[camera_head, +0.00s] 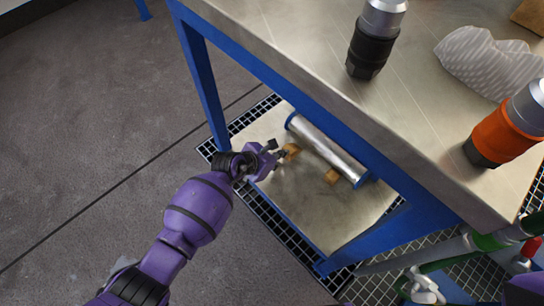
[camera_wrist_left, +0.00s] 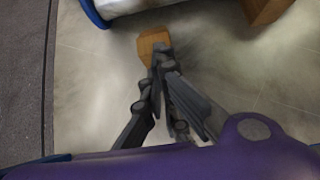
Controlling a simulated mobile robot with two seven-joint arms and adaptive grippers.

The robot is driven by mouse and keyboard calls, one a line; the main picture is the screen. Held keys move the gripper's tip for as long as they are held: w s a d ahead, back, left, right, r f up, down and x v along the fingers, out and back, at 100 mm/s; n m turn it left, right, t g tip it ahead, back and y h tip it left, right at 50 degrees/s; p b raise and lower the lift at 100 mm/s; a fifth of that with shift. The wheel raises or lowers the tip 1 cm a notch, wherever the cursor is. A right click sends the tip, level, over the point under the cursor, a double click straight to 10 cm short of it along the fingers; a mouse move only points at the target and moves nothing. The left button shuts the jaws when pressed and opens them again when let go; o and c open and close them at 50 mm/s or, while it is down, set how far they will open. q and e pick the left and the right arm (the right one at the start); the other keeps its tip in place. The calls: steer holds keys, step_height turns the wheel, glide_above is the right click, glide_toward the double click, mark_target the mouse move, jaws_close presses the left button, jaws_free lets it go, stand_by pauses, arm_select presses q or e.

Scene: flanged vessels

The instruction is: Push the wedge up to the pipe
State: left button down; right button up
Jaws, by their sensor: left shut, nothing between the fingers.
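A metal pipe (camera_head: 328,148) with blue flanged ends lies on the lower shelf (camera_head: 300,212) under the table. A small wooden wedge (camera_head: 291,151) lies beside the pipe near its far left end. In the left wrist view, this wedge (camera_wrist_left: 152,44) shows a narrow gap to the pipe (camera_wrist_left: 128,7). A second wooden wedge (camera_head: 332,176) lies by the pipe's other end; it also shows in the left wrist view (camera_wrist_left: 265,10). My left gripper (camera_head: 279,153) is shut and empty, its fingertips (camera_wrist_left: 160,58) at or against the first wedge's near side. My right gripper is out of view.
The steel tabletop (camera_head: 290,35) and its blue frame (camera_head: 300,80) overhang the shelf. On top stand a black-and-silver vessel (camera_head: 375,40), an orange one (camera_head: 505,128) and a grey cloth-like object (camera_head: 488,62).

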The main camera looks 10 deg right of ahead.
mark_target(285, 158)
arm_select(q)
steer(key=shift+w+d+b, duration=0.25)
steer(key=shift+w+d, duration=0.35)
steer(key=shift+d, duration=0.15)
steer(key=shift+w+d+b, duration=0.2)
steer(key=shift+w+d, duration=0.35)
steer(key=shift+d, duration=0.2)
stand_by(0.4)
steer(key=shift+s+a+r+p, duration=0.1)
steer(key=shift+s+a+p, duration=0.7)
steer(key=shift+a, duration=0.3)
steer(key=shift+s+a+p, duration=0.4)
steer(key=shift+s+a, duration=0.25)
steer(key=shift+a, duration=0.2)
steer(key=shift+s+a+p, duration=0.35)
steer(key=shift+s+a, duration=0.3)
steer(key=shift+a, duration=0.2)
steer(key=shift+a, duration=0.1)
